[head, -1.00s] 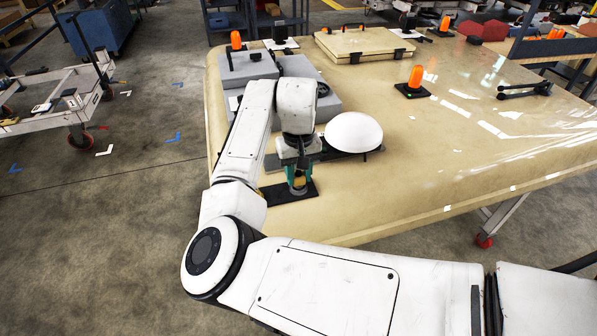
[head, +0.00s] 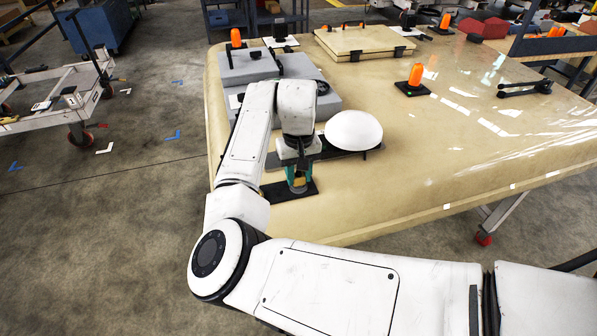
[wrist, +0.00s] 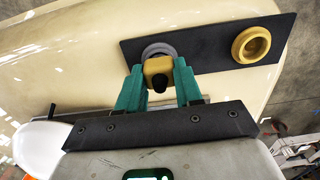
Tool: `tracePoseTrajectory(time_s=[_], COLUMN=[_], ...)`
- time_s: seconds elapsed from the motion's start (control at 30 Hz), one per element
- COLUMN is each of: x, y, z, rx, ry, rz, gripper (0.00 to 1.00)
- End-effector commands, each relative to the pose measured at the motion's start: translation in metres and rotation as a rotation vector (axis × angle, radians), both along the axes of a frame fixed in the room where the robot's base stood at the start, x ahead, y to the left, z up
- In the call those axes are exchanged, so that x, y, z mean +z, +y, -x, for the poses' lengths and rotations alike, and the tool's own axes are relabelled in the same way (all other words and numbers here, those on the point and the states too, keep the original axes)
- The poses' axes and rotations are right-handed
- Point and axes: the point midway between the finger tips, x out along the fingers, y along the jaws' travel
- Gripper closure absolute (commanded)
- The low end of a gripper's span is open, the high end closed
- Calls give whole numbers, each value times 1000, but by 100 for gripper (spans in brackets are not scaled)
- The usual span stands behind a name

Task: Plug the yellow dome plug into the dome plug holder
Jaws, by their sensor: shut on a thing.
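The yellow dome plug (wrist: 158,68) is between the teal fingers of my gripper (wrist: 160,86) in the wrist view. My gripper, shut on it, also shows in the head view (head: 297,176), pointing down over a black plate. This black plate (wrist: 205,53), which looks like the dome plug holder, carries a grey ring (wrist: 158,48) and a yellow ring (wrist: 252,45). The plug overlaps the grey ring in the wrist view; I cannot tell whether it is seated in it. The plate lies near the table's front left edge in the head view (head: 307,190).
A white dome (head: 353,131) stands on a dark base just behind and right of my gripper. Grey cases (head: 305,75) lie behind my arm. An orange beacon (head: 415,76) stands farther right. The tan tabletop (head: 440,150) is clear at the front right.

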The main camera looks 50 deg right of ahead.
Motion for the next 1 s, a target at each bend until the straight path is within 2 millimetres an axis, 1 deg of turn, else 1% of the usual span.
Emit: tracePoseTrajectory(time_s=[0.17,0.2,0.47,0.5,0.77,0.87,0.97,1.0], x=[-4,-3,-3,-3,-2,6,20,28], y=[0,0,0,0,0,-1,-1,-1], z=[0,0,0,0,0,0,0,0], rx=[0,0,0,0,0,0,-1,-1], ry=[0,0,0,0,-1,-1,-1,-2], rz=[0,0,0,0,1,2,2,4], gripper=[100,62,37,35,35,35,35,35])
